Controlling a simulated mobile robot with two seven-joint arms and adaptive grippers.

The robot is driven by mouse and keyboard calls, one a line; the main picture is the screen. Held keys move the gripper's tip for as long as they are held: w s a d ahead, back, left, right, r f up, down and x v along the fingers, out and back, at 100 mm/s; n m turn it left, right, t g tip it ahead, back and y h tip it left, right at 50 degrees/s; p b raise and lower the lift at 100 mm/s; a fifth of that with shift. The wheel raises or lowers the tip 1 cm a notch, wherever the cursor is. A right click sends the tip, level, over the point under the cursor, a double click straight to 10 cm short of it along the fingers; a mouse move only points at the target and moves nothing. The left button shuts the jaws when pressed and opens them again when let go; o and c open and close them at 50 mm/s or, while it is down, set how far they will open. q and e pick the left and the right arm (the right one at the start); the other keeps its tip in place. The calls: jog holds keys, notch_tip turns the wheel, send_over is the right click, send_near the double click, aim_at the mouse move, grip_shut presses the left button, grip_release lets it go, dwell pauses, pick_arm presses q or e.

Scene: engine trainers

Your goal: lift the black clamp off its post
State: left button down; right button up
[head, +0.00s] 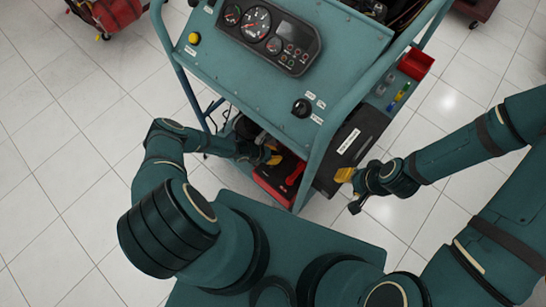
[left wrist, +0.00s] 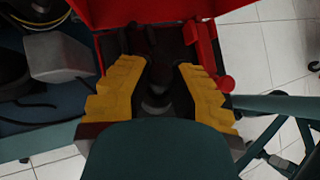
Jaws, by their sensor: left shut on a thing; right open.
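My left gripper (head: 272,158) reaches into the open lower bay of the teal engine trainer (head: 240,80). In the left wrist view its yellow fingers (left wrist: 158,92) are shut on a dark piece between them, the black clamp (left wrist: 155,101). The post under the clamp is hard to make out, so I cannot tell whether the clamp still sits on it. A red battery (head: 275,187) lies below the gripper, and its red part also shows in the left wrist view (left wrist: 130,12). My right gripper (head: 349,190) is open and empty, outside the trainer's right side.
A red clamp or handle (head: 296,172) lies close to the right of my left gripper. The trainer's frame post (head: 312,160) and a black labelled box (head: 350,145) stand to the right. A grey box (left wrist: 60,57) is left of the fingers.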

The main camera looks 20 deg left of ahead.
pick_arm(q)
jog(key=shift+w+d+r+g+y+b, duration=0.3)
jog(key=shift+w+d+r+g+b, duration=0.15)
jog(key=shift+g+b, duration=0.3)
jog(key=shift+w+a, duration=0.1)
jog(key=c, duration=0.8)
grip_release()
jog(key=v, duration=1.2)
jog(key=shift+w+r, duration=0.15)
jog(key=shift+w, duration=0.05)
